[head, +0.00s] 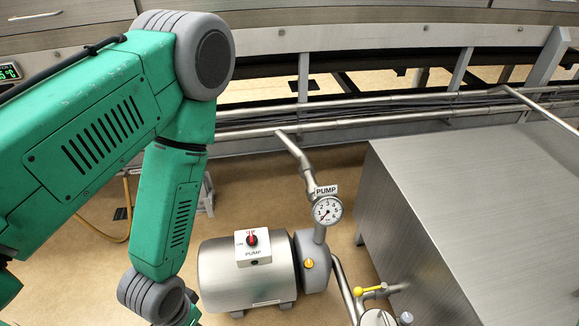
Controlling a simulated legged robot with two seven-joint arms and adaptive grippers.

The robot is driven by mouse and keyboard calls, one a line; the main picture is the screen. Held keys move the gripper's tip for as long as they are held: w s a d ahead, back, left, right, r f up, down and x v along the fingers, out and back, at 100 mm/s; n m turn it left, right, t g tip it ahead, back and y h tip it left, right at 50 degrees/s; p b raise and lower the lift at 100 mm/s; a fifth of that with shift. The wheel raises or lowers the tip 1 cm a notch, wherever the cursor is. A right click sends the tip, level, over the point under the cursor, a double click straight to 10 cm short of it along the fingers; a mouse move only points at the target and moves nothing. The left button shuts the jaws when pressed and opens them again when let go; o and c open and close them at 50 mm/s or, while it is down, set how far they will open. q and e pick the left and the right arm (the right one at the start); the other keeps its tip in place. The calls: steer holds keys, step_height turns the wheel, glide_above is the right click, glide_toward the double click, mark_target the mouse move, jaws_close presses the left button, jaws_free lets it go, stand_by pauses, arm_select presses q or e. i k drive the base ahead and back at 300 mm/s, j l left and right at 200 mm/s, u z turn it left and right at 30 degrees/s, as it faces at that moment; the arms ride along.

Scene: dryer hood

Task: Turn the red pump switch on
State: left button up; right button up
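The red pump switch (252,240) is a small rotary knob on a white box with a "PUMP" label (254,254). The box sits on top of a steel pump motor (235,280) in the lower middle of the head view. The red handle looks about upright, toward the small red lettering at the top; "ON" seems to be printed to its left. My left arm comes in from the left and bends down left of the motor; its gripper is below the picture edge. My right arm and gripper do not show.
A pressure gauge (327,211) under a "PUMP" sign stands on the pipe right of the switch. A yellow-handled valve (371,290) is at lower right. A big steel cabinet (470,200) fills the right. Pipes (380,123) and a conveyor frame cross behind. Tan floor lies around the motor.

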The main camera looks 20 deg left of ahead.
mark_target(252, 240)
steer(key=u, duration=0.95)
